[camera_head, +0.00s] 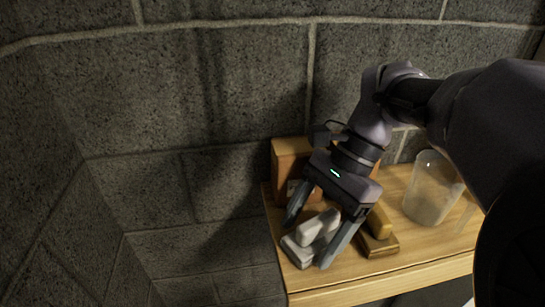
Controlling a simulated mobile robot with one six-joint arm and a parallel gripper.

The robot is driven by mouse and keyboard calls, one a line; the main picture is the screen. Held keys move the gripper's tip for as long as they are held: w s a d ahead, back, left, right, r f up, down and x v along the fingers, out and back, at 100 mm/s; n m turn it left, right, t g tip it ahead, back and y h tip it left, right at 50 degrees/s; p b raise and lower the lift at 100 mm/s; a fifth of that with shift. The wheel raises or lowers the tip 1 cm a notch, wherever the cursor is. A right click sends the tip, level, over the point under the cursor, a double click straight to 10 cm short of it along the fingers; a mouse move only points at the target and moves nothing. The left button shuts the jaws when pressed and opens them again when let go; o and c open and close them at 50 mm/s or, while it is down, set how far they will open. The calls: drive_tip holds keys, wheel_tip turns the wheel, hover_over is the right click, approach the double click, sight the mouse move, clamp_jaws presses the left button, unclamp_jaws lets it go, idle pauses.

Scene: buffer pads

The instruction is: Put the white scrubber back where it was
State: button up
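The white scrubber (318,226) is a small rounded block. It rests on a pale grey pad (296,256) near the left front corner of the wooden table. My gripper (306,244) reaches down over it from the right, with its two fingers spread wide apart. One finger is to the left of and behind the scrubber, the other to its right and in front. The scrubber lies between them, with a gap visible on the left finger's side. Whether the right finger touches it is hard to tell.
A brown wooden box (289,158) stands behind. A translucent container (432,190) is at the right. The table's left and front edges (345,294) are close; stone walls (150,80) rise behind.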

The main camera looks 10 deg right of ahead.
drive_tip(key=shift+s+r, duration=0.15)
drive_tip(key=shift+s, duration=0.05)
drive_tip(key=p+v, duration=0.3)
drive_tip(key=v, duration=0.9)
drive_tip(key=shift+p, duration=0.3)
drive_tip(key=shift+r, duration=0.1)
